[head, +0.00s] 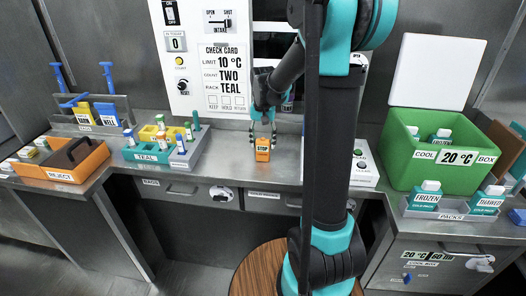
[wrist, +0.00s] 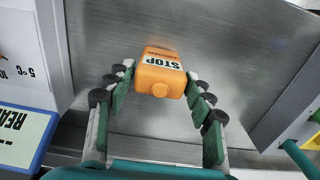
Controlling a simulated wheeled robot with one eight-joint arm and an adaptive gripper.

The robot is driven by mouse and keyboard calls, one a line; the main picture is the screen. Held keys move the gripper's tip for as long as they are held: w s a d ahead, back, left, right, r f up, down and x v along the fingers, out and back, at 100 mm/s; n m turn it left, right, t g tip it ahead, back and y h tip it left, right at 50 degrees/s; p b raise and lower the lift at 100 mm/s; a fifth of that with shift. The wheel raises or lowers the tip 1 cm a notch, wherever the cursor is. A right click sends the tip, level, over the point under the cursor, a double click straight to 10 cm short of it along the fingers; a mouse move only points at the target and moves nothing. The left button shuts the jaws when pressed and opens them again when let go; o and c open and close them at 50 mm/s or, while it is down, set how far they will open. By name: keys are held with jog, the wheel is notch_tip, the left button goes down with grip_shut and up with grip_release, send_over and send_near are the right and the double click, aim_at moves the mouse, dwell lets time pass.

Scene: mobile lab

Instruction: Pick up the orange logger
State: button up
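The orange logger (head: 262,150) is a small orange block with a white STOP label. It stands at the middle of the steel bench. My gripper (head: 263,139) is above it, pointing down, with a finger on each side. In the wrist view the logger (wrist: 162,75) sits between the fingertips of my gripper (wrist: 160,78). The fingers look open, with a narrow gap at each side of the logger; contact is hard to tell.
A teal rack (head: 150,155) with bottles and an orange reject tray (head: 62,173) stand left. A white button box (head: 361,171) and a green cool box (head: 442,176) stand right. A check card panel (head: 226,80) rises behind. In the wrist view, a blue-framed reader (wrist: 22,135) lies left.

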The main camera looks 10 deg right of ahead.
jog(key=c, duration=0.7)
jog(key=shift+r, duration=0.15)
